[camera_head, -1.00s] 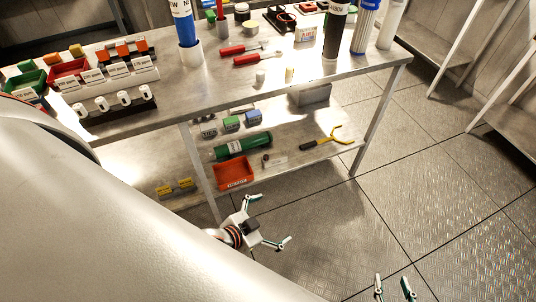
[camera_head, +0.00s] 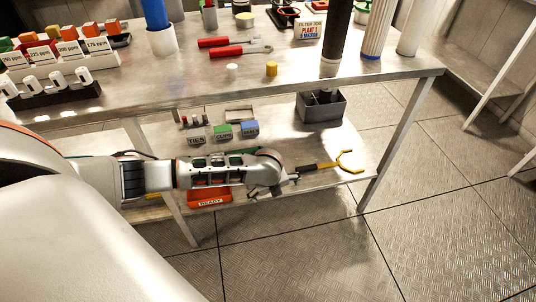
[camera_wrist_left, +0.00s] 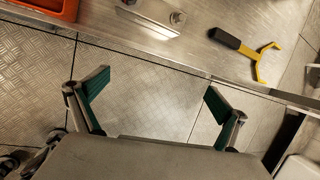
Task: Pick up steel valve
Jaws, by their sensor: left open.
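On the lower shelf, the left wrist view shows a small round metallic piece (camera_wrist_left: 178,18), possibly the steel valve, beside a pale label plate (camera_wrist_left: 150,22). Another small piece is cut by the top edge. My left gripper (camera_wrist_left: 155,92) is open, with green-padded fingers wide apart and nothing between them. It is over the floor in that picture, short of the shelf edge and apart from the metallic piece. In the head view my left arm crosses the lower shelf and hides much of it, including this piece. My right gripper is not in view.
The orange READY bin (camera_head: 208,198) and a yellow forked tool with black handle (camera_head: 325,165) flank the spot. Small boxes (camera_head: 222,132) and a grey bin (camera_head: 322,107) sit further back. The table top (camera_head: 200,85) overhangs the shelf; table legs stand at both sides.

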